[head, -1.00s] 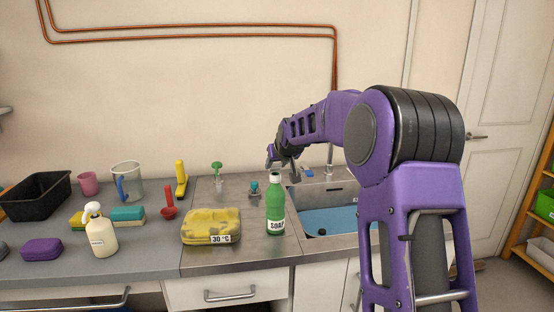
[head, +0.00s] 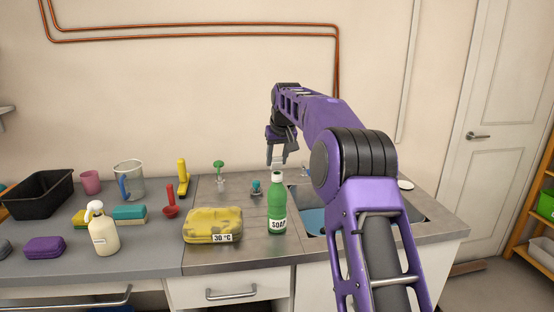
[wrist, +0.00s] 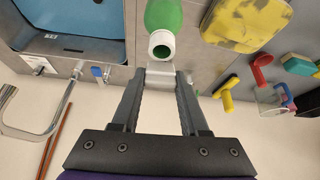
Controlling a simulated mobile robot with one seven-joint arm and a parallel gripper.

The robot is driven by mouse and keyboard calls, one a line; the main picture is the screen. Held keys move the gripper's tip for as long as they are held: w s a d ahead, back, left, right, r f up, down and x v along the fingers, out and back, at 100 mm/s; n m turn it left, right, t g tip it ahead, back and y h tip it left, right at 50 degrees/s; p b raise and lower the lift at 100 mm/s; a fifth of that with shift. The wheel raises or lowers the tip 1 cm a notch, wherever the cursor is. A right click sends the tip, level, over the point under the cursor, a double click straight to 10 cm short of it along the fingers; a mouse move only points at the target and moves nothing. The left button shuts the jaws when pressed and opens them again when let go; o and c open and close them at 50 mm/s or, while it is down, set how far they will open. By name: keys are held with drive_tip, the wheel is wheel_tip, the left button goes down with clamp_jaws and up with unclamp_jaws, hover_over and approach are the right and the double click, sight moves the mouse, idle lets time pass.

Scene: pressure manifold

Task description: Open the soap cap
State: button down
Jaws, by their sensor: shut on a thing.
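The green soap bottle (head: 277,208) stands upright on the counter, left of the sink, its SOAP label facing me. In the wrist view the bottle (wrist: 164,16) shows a white neck ring around a dark, open mouth. My gripper (head: 276,160) is above and just behind the bottle top, pointing down. It is shut on a small pale piece (wrist: 160,74) that looks like the soap cap. This piece is beside the bottle mouth in the wrist view; the fingers hide part of it, and I cannot tell the exact gap.
A yellow sponge-like pack (head: 212,225) lies left of the bottle. The sink (head: 310,218) is on the right, partly behind my arm. A white pump bottle (head: 102,232), a red scoop (head: 171,209) and a clear jug (head: 130,180) stand further left.

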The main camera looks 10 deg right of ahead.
idle(0.4)
drive_tip(key=shift+c, duration=2)
unclamp_jaws()
drive_tip(key=v, duration=1.7)
drive_tip(key=shift+r, duration=0.2)
